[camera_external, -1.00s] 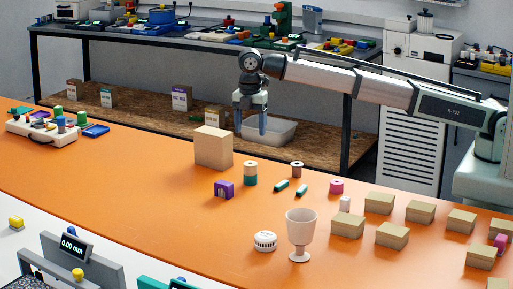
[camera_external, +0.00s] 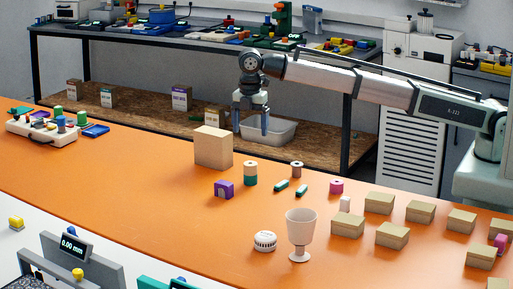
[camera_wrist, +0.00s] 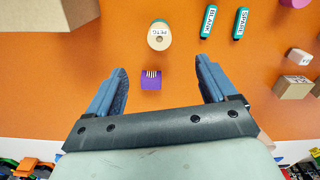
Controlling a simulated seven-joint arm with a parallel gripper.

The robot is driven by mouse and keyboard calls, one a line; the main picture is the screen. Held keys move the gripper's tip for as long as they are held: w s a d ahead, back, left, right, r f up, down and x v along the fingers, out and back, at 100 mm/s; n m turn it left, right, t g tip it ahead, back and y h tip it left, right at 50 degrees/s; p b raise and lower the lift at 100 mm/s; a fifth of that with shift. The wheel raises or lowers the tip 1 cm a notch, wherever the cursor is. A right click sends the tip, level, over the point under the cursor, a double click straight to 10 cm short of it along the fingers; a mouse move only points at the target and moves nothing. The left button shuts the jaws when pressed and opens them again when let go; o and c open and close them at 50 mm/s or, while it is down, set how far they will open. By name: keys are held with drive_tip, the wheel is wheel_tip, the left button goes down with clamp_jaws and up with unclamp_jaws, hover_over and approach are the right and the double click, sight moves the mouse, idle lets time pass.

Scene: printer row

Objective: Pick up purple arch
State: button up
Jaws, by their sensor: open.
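The purple arch (camera_external: 224,189) stands on the orange table, in front of the large cardboard box and left of the spool with a teal base. My gripper (camera_external: 251,126) hangs well above the table, pointing down, behind and right of the arch in the external view. In the wrist view my gripper (camera_wrist: 163,80) has its blue fingers wide apart with nothing between them.
Near the arch are the cardboard box (camera_external: 213,148), the spool (camera_external: 250,173) and two teal sticks (camera_external: 290,187). A white goblet (camera_external: 300,234) and a round white device (camera_external: 265,241) stand nearer the front. Several small boxes fill the right.

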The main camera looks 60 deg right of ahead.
drive_tip(key=s+a, duration=0.2)
drive_tip(key=a, duration=0.2)
drive_tip(key=m, duration=3)
hover_over(224, 182)
drive_tip(key=f, duration=0.2)
wheel_tip(224, 182, down, 14)
drive_tip(key=m, duration=0.8)
drive_tip(key=shift+a+r, duration=0.1)
drive_tip(key=shift+r, duration=0.15)
drive_tip(key=c, duration=1.1)
